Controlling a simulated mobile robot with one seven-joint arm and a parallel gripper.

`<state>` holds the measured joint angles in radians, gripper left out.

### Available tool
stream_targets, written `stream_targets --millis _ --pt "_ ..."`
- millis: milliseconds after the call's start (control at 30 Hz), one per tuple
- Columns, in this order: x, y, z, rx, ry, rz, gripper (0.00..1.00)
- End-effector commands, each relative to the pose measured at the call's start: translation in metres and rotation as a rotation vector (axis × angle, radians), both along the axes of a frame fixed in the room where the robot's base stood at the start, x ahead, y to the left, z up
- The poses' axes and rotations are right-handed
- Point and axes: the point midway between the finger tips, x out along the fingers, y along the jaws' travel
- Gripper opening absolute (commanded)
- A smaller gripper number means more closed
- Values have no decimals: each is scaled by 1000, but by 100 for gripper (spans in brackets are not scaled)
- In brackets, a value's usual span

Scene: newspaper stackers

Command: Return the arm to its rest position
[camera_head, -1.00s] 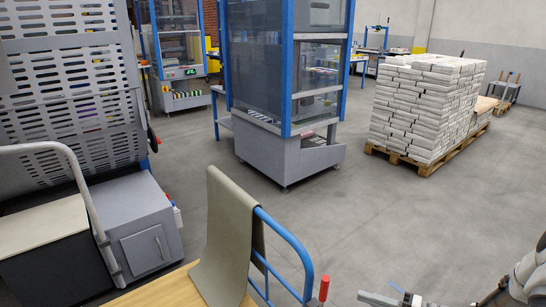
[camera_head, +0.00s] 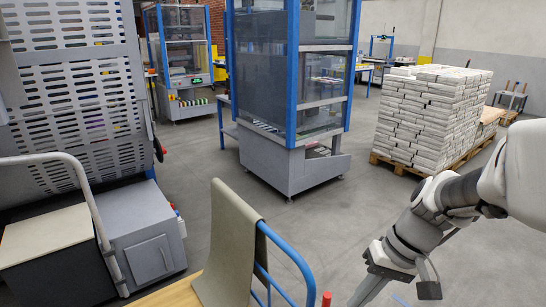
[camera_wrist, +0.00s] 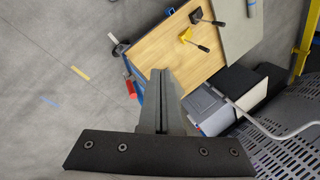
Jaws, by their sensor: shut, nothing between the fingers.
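My arm (camera_head: 435,215) reaches in from the right edge of the head view, bent and pointing down to the lower left. My gripper (camera_wrist: 160,72) is in the middle of the wrist view, its two long dark fingers together with nothing between them.
A blue-railed cart (camera_head: 290,255) with a grey sheet (camera_head: 228,245) stands close, left of my arm. A tall blue-framed machine (camera_head: 292,150) and a pallet stack of bundles (camera_head: 428,115) stand beyond. Grey floor (camera_wrist: 60,110) is open.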

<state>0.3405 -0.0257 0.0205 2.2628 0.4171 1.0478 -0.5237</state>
Motion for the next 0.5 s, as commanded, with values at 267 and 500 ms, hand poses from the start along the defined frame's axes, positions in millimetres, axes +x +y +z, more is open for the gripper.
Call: stream_targets --millis 267,500 --pt "-31 5 58 -230 -178 21 0" --pt "-58 13 98 -333 -352 -18 0"
